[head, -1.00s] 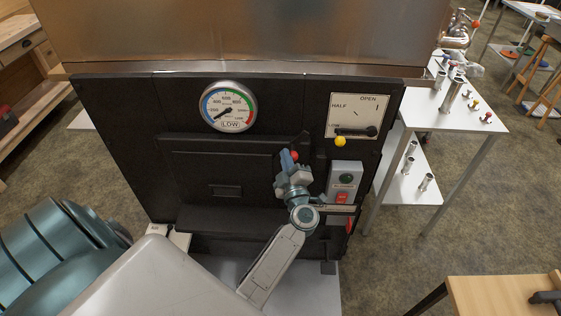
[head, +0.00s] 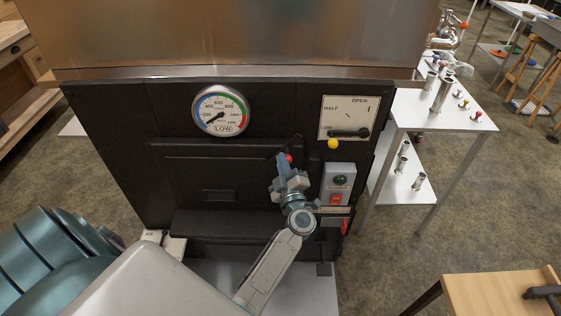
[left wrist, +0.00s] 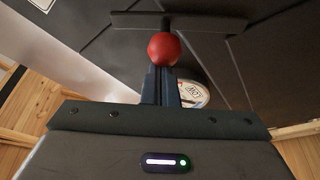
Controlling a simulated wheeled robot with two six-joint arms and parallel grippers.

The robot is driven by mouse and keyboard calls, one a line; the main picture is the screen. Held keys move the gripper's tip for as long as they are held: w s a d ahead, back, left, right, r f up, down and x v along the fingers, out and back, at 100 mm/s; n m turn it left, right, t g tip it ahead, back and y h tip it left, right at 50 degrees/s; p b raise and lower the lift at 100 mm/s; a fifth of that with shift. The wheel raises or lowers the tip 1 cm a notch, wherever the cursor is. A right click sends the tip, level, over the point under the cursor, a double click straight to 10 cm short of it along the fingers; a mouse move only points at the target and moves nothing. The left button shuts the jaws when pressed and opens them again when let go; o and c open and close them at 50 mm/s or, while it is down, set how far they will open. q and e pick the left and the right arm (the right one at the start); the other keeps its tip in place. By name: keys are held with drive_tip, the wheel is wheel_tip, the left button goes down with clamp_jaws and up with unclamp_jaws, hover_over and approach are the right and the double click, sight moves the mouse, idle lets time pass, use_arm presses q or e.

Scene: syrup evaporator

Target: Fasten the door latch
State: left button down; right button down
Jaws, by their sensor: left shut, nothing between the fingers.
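The black firebox door (head: 217,172) is on the dark front of the evaporator and looks shut against it. In the left wrist view the red knob (left wrist: 164,48) is on a short dark stem in front of a black bar (left wrist: 190,23), which looks like the latch. My left gripper (head: 282,161) is shut and empty, with its fingertips at the knob. In the left wrist view the fingers (left wrist: 160,82) end just below the knob; I cannot tell whether they touch it.
A round gauge (head: 221,110) is above the door. A damper plate (head: 347,116) with a yellow-knobbed lever (head: 333,143) and a grey switch box (head: 338,183) are to the right. A white table (head: 447,110) stands beyond. A wooden table (head: 500,292) is at lower right.

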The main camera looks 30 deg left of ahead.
use_arm(q)
drive_tip(key=shift+w+d+f+m, duration=0.1)
drive_tip(key=shift+d+m, duration=0.05)
drive_tip(key=shift+m, duration=0.15)
drive_tip(key=w+d+f+m+t+h+p, duration=0.2)
drive_tip(key=f+m, duration=0.4)
drive_tip(key=m, duration=0.7)
drive_tip(key=shift+w+d+t+h+p, duration=0.15)
drive_tip(key=shift+d+t+h+p, duration=0.3)
drive_tip(key=shift+d+t+h, duration=0.55)
drive_tip(key=shift+a, duration=0.1)
wheel_tip(320, 180, up, 5)
drive_tip(key=p, duration=0.4)
drive_tip(key=f+b+v, duration=0.1)
drive_tip(key=b+v, duration=0.3)
drive_tip(key=v, duration=0.6)
drive_tip(key=shift+f, duration=0.15)
